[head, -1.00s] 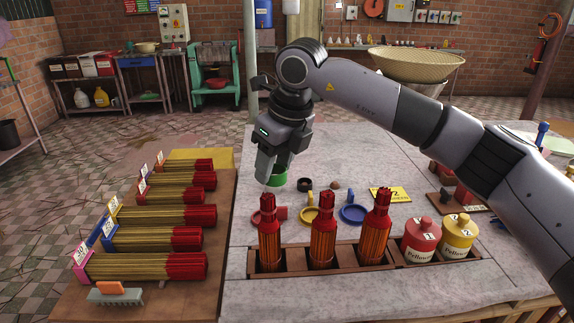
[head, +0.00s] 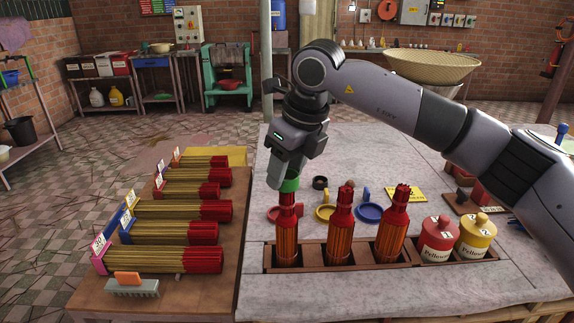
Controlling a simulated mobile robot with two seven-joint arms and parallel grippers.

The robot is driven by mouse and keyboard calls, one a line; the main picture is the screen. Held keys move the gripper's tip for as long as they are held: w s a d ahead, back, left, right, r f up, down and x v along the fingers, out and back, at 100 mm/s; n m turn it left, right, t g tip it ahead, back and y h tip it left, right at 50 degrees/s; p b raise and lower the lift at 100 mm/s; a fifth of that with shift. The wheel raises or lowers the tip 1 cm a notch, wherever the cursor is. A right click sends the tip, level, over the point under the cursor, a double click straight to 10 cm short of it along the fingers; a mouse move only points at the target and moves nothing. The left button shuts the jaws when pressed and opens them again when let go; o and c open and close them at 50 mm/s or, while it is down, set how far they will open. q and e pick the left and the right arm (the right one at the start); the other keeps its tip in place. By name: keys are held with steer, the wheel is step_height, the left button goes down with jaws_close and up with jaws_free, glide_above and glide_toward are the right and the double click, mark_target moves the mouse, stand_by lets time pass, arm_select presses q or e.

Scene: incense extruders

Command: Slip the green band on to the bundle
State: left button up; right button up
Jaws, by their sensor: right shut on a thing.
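My right gripper (head: 283,174) is shut on the green band (head: 290,184), fingers pointing down. The band is at the top of the leftmost upright bundle (head: 286,236), which is red with a narrow neck and stands in a slot of the wooden rack (head: 313,257). The band and fingers hide the bundle's tip, so I cannot tell whether the band is around it or just above it. Two similar bundles, the middle one (head: 340,232) and the right one (head: 392,229), stand in the rack without a green band. My left gripper is not in view.
A red ring (head: 273,213), a yellow ring (head: 324,213), a blue ring (head: 369,212) and a black ring (head: 320,182) lie behind the rack. Red (head: 437,238) and yellow (head: 473,235) jars stand at its right end. Several bundles lie on the wooden board (head: 205,290) at left.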

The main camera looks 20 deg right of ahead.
mark_target(287, 183)
steer(key=shift+f, duration=0.15)
stand_by(0.5)
steer(key=shift+f+b, duration=1.2)
steer(key=shift+f, duration=0.2)
steer(key=o, duration=0.9)
steer(key=shift+c, duration=0.2)
steer(key=shift+r, duration=0.1)
steer(key=shift+r+p, duration=2.45)
steer(key=shift+r, duration=1)
steer(key=shift+f, duration=0.1)
